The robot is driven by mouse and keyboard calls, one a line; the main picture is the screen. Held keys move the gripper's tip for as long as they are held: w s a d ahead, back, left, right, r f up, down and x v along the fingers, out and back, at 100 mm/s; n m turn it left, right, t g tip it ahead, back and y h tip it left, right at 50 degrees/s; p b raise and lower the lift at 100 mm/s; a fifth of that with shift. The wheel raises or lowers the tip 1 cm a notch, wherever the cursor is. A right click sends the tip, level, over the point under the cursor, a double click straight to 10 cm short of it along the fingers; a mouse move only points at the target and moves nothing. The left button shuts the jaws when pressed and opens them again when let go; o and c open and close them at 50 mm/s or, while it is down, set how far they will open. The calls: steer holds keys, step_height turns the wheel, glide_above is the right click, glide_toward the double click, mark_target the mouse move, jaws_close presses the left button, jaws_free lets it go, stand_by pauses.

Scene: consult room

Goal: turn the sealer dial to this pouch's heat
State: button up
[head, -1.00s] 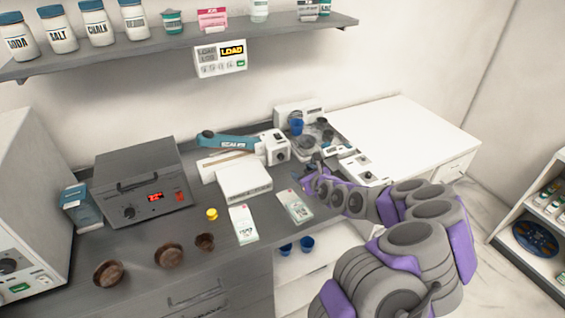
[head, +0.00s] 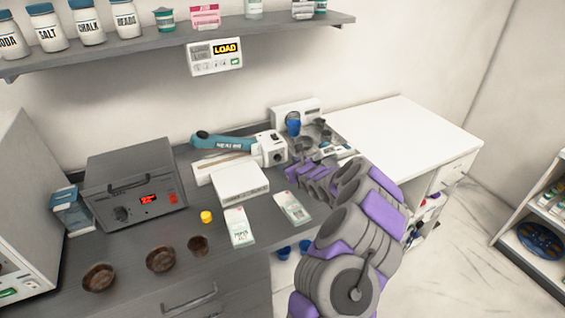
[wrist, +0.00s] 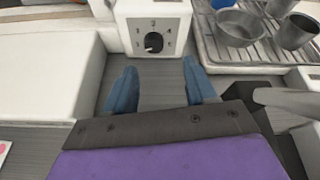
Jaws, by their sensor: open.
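The heat sealer (head: 222,143) has a blue arm and a white box end at the back of the grey counter. Its black dial (wrist: 153,42) is on the white box, with numbers including 2, 3 and 4 around it; I cannot tell surely where its pointer stands. My gripper (wrist: 160,78) is open and empty, its blue fingertips just short of the box, one on each side below the dial and apart from it. In the head view my arm hides most of the gripper. Two flat pouches, a left pouch (head: 240,228) and a right pouch (head: 292,208), lie in front; their small print is unreadable.
A white box (head: 240,184) sits in front of the sealer. A metal rack with cups (wrist: 255,40) stands right of the dial box. A grey unit with a red display (head: 135,185) is at left. A wall panel (head: 214,56) reads LOAD. The white counter (head: 405,130) is clear.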

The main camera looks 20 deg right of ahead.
mark_target(279, 159)
steer(key=w, duration=0.1)
steer(key=w+a+f, duration=0.1)
steer(key=w, duration=0.1)
steer(key=shift+w+a+f, duration=0.1)
steer(key=shift+w+a, duration=0.05)
steer(key=shift+w, duration=0.05)
steer(key=shift+w+f, duration=0.3)
steer(key=shift+w, duration=0.35)
steer(key=shift+w+d+f+b, duration=0.2)
steer(key=shift+w+d+b, duration=0.1)
steer(key=shift+w+d, duration=0.2)
steer(key=shift+a+r, duration=0.1)
steer(key=shift+a, duration=0.3)
steer(key=shift+c, duration=0.4)
steer(key=shift+d, duration=0.15)
jaws_close()
